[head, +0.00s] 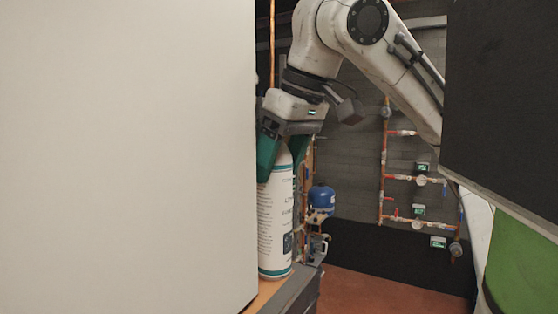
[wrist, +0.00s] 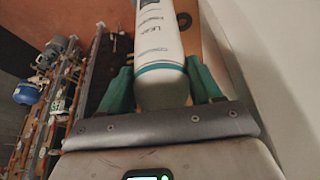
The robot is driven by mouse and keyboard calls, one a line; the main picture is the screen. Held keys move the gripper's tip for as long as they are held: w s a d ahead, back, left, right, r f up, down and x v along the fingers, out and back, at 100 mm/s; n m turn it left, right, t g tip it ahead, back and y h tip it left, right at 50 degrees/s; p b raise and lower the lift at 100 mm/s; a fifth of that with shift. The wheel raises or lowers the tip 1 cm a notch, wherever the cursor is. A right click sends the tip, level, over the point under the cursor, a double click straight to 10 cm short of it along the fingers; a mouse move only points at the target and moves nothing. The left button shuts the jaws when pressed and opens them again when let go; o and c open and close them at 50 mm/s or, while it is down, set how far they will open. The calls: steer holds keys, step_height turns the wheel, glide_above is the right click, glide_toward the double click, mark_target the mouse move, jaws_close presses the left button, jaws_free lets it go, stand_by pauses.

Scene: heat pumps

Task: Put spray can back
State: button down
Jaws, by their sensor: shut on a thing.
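The spray can (head: 275,225) is white with teal bands and dark lettering. In the head view it is upright, at the right edge of a large pale panel, with its base at or just above a wooden surface (head: 265,294); I cannot tell whether it touches. My gripper (head: 285,150), with teal fingers, is shut on the upper part of the can from above. In the wrist view the can (wrist: 158,45) lies between the two teal fingers of my gripper (wrist: 163,88). The can's left side is partly hidden by the panel in the head view.
The large pale panel (head: 125,150) fills the left of the head view, close beside the can. Copper pipes with valves (head: 385,160) run along the grey back wall. A blue tank (head: 321,199) stands behind the can. A dark panel (head: 505,100) blocks the upper right.

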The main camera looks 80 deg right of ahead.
steer(key=shift+c, duration=0.9)
jaws_free()
steer(key=v, duration=1.2)
